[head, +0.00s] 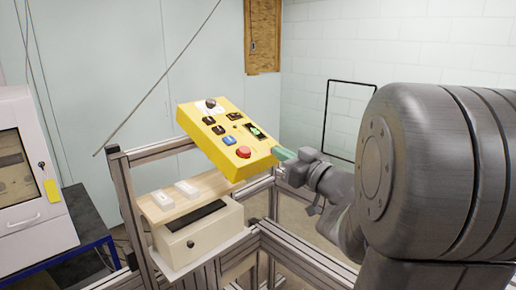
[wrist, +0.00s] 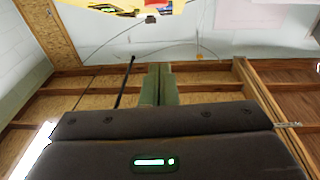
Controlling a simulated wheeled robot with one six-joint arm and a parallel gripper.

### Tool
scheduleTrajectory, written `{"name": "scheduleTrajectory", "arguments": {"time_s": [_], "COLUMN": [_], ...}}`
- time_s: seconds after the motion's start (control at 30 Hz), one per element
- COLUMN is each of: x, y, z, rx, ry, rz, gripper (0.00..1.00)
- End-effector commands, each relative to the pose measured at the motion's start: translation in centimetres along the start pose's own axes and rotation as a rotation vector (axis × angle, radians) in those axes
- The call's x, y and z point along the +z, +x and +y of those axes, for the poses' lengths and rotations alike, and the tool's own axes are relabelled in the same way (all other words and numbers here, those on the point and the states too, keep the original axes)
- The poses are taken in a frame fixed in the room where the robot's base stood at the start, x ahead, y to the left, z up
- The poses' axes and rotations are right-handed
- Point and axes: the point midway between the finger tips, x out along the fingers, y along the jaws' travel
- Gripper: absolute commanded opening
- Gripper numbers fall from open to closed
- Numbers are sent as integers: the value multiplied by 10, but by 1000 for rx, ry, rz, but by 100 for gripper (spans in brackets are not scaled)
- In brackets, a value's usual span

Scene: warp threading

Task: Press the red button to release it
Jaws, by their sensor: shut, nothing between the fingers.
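The red button (head: 243,152) sits near the lower right corner of the tilted face of a yellow control box (head: 212,152). A blue button (head: 229,140), several black controls and a green-lit switch share that face. My gripper (head: 275,152) is at the right edge of the box, just right of the red button. Its green fingers are shut and empty. In the head view the fingertips meet the box edge, but I cannot tell whether they touch. In the wrist view the shut fingers (wrist: 160,70) point up, and part of the yellow box (wrist: 120,5) shows at the top, apart from them.
The box stands on a metal profile frame (head: 128,205). Below it are a wooden shelf (head: 222,187) with two white blocks and a beige case (head: 200,240). A white machine (head: 35,215) stands at the left. Free space lies right of the box, before the wall.

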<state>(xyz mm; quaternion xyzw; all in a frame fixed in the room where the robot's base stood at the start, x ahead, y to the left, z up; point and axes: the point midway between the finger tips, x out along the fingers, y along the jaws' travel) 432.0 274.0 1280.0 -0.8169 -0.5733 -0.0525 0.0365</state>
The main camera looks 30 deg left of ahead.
Motion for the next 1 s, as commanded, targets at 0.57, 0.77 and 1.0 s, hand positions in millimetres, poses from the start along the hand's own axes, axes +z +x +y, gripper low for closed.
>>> {"name": "scheduleTrajectory", "arguments": {"time_s": [0.57, 0.77, 1.0], "x": [-2, -2, 23], "y": [43, 85, 106], "z": [-1, -1, 0], "rx": [-5, -4, 0], "ry": [1, 2, 3], "rz": [-1, -1, -4], "gripper": [0, 0, 0]}}
